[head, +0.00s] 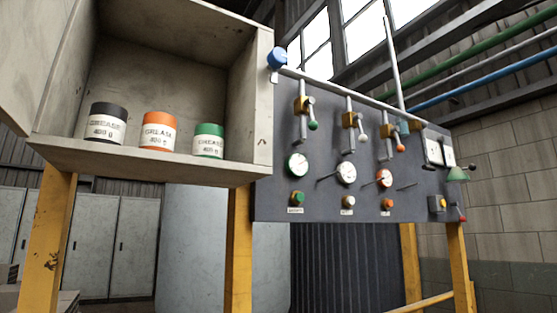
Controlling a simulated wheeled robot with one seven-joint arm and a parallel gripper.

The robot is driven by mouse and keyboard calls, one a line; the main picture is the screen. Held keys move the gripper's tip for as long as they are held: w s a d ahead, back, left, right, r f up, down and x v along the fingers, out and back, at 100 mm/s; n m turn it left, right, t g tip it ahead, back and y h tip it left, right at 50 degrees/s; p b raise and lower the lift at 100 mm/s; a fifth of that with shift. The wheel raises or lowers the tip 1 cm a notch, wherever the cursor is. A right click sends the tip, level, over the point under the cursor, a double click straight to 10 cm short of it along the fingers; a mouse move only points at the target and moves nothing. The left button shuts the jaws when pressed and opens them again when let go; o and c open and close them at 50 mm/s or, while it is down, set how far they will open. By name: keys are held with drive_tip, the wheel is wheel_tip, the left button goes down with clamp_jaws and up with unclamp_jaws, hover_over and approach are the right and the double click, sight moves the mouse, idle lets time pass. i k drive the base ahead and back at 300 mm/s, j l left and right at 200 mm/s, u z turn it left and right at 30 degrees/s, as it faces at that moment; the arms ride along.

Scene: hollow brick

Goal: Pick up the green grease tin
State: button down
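The green grease tin (208,141) has a green lid and a white label band reading grease. It stands upright on the floor of an open grey box-like cabinet (150,160), at the right end of a row of tins. An orange grease tin (158,131) stands to its left, and a black grease tin (108,122) is at the left of the row. The tins stand apart from each other near the cabinet's front edge. My gripper is not in view.
The cabinet's right side wall (262,110) rises close to the green tin. A dark panel (330,205) with valves, gauges and knobs adjoins on the right. Yellow posts (238,250) stand below. The space in front of the cabinet opening looks clear.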

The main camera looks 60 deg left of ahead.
sight(208, 142)
drive_tip(key=i+l, duration=0.1)
drive_tip(key=i, duration=1.7)
drive_tip(key=u, duration=0.45)
drive_tip(key=i+u, duration=0.15)
drive_tip(key=u, duration=0.75)
drive_tip(key=i+l+u, duration=0.1)
drive_tip(key=u, duration=0.35)
drive_tip(key=k+j+u, duration=0.25)
drive_tip(key=j+u, duration=0.25)
drive_tip(key=j, duration=0.15)
drive_tip(key=j+u, duration=0.25)
drive_tip(key=k+j, duration=0.05)
drive_tip(key=j, duration=0.05)
